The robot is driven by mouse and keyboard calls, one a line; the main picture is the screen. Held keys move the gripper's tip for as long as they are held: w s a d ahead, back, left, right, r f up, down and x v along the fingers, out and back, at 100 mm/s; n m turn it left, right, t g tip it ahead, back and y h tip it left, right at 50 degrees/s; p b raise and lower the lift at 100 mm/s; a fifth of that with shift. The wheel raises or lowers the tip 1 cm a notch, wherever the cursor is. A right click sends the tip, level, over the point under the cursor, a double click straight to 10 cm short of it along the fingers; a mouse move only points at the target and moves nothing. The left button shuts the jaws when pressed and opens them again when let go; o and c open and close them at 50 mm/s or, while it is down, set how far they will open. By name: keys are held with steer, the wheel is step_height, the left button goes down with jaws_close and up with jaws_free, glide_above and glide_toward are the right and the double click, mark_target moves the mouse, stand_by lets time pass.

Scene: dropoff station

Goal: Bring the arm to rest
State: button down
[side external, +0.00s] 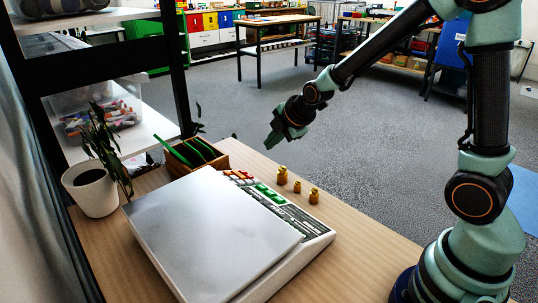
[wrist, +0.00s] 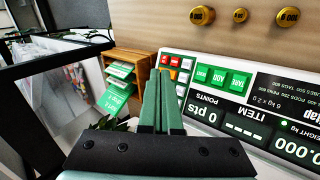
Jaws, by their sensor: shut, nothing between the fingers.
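My gripper (side external: 283,136) is shut and empty. In the side external view it hangs in the air above the far edge of the table, behind the brass weights and right of the wooden box. In the wrist view the two green fingers of my gripper (wrist: 161,88) lie side by side, pointing towards the wooden box and the scale. My arm reaches in from the right of the side external view, bent at the elbow.
A white scale (side external: 215,235) with a keypad fills the table's middle. Brass weights (side external: 297,187) stand beside it. A wooden box (side external: 178,160) with green cards and a potted plant (side external: 93,192) are at the left, near a black-framed shelf (side external: 95,70). The table's front right (side external: 360,262) is bare.

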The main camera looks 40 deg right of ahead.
steer(key=s+a+r+m+g, duration=0.1)
steer(key=s+r+m, duration=0.4)
steer(key=s+m, duration=0.3)
steer(key=s+a+r+m+g, duration=0.1)
steer(key=s+r+m, duration=0.4)
steer(key=s+m, duration=0.3)
steer(key=s, duration=0.3)
steer(key=shift+a, duration=0.15)
